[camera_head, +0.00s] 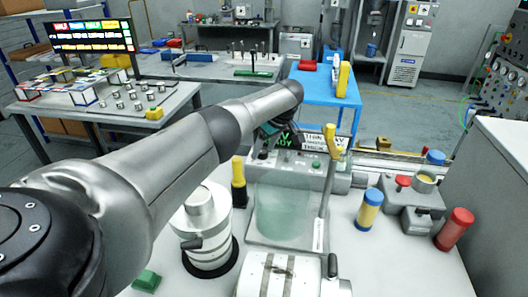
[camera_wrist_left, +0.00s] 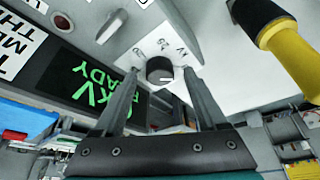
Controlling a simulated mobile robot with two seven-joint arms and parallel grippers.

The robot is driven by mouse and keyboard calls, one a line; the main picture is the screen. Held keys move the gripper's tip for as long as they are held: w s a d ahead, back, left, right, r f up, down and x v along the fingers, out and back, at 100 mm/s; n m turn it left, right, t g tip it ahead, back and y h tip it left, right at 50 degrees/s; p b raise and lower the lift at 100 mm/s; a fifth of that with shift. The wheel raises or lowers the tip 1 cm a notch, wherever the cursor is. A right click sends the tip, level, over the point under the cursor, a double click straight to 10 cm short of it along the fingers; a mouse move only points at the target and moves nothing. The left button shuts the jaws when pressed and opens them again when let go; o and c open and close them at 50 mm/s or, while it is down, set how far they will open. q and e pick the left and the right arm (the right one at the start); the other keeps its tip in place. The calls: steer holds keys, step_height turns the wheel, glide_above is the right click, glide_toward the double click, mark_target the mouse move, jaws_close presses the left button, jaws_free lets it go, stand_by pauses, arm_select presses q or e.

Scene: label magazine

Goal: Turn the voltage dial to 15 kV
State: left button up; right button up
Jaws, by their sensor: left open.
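In the head view, my left gripper (camera_head: 268,132) reaches the back of the machine and hides the dial. My right gripper is not in view.
A yellow-and-black handle (camera_wrist_left: 285,45) stands close to the dial. A lever with a yellow top (camera_head: 330,145) rises beside the display. A white canister (camera_head: 205,225), a blue-and-yellow cylinder (camera_head: 369,208) and a red cylinder (camera_head: 455,228) stand nearer on the bench.

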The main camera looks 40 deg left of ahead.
arm_select(q)
steer(key=shift+a+f, duration=0.15)
steer(key=shift+f, duration=0.1)
jaws_close()
stand_by(0.6)
